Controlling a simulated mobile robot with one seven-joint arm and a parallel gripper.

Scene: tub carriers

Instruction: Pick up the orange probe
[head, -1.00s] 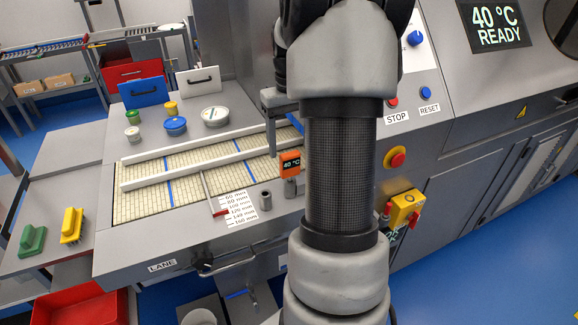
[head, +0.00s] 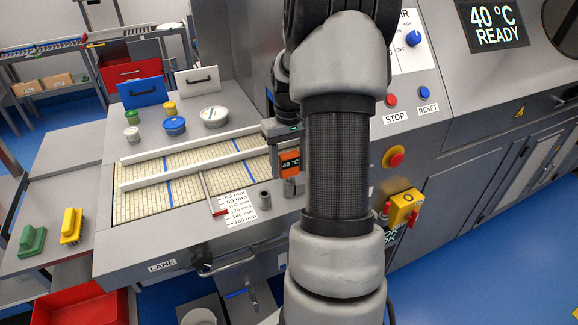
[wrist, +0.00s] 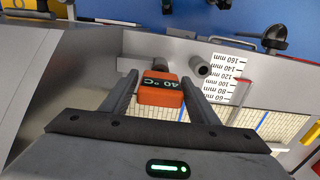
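In the head view my gripper (head: 284,150) is at the probe, and my arm hides part of the area to the right.
A grey tube (head: 265,199) stands left of the probe, beside the millimetre label (head: 238,208). White rails (head: 190,165) cross the tiled lane. Lidded tubs (head: 175,126) stand behind it.

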